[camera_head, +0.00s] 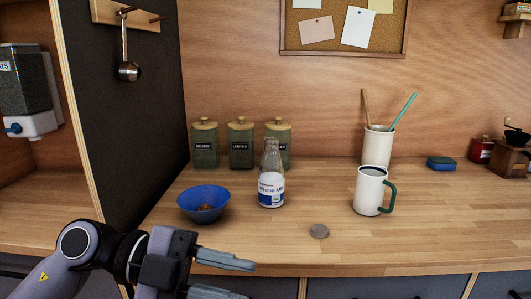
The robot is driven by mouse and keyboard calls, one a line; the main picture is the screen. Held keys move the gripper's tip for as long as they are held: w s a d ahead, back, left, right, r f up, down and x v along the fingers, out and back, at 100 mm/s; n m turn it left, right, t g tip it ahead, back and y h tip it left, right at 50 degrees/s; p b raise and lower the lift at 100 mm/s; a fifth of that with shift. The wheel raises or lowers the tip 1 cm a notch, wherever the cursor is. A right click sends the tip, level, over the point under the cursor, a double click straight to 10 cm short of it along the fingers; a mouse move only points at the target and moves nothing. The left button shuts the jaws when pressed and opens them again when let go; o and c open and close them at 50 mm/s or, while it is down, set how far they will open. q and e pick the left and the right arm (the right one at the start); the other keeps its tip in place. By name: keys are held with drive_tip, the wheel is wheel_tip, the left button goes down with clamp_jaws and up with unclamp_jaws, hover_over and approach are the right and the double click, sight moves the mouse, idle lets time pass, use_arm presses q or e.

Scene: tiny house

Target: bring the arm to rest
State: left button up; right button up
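My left arm comes in from the lower left, and its gripper (246,282) is in front of the counter's front edge. Its two grey fingers are apart with nothing seen between them; the lower finger is partly cut off by the picture's bottom edge. The gripper is below and to the right of a blue bowl (188,202) and apart from it. My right arm and gripper are not in view.
The wooden counter (270,240) holds the bowl with brown food, a milk bottle (271,190), a white mug (369,192), a grey disc (319,231), and three green canisters (240,146). A dark partition (120,120) stands at left. The counter's right front is clear.

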use_arm(q)
drive_tip(key=w+a+f+n+t+y+p, duration=0.25)
drive_tip(key=a+f+n+t, duration=0.25)
drive_tip(key=n+t, duration=0.55)
drive_tip(key=w+a+f+n+t+y+p, duration=0.2)
drive_tip(key=w+a+f+n+t+y, duration=0.25)
drive_tip(key=n+t, duration=0.65)
drive_tip(key=s+a+f+n+g+y, duration=0.2)
drive_tip(key=s+f+g, duration=0.1)
drive_tip(key=s+f, duration=0.2)
drive_tip(key=s+a+f+n+g+y+p, duration=0.1)
drive_tip(key=s+f, duration=0.4)
drive_tip(key=f, duration=0.5)
drive_tip(key=s+a+f+n+g+y, duration=0.3)
drive_tip(key=s+f+g, duration=0.2)
drive_tip(key=s+f, duration=0.1)
drive_tip(key=shift+f+g+y+p, duration=0.35)
drive_tip(key=shift+f+y, duration=0.05)
drive_tip(key=shift+f, duration=0.25)
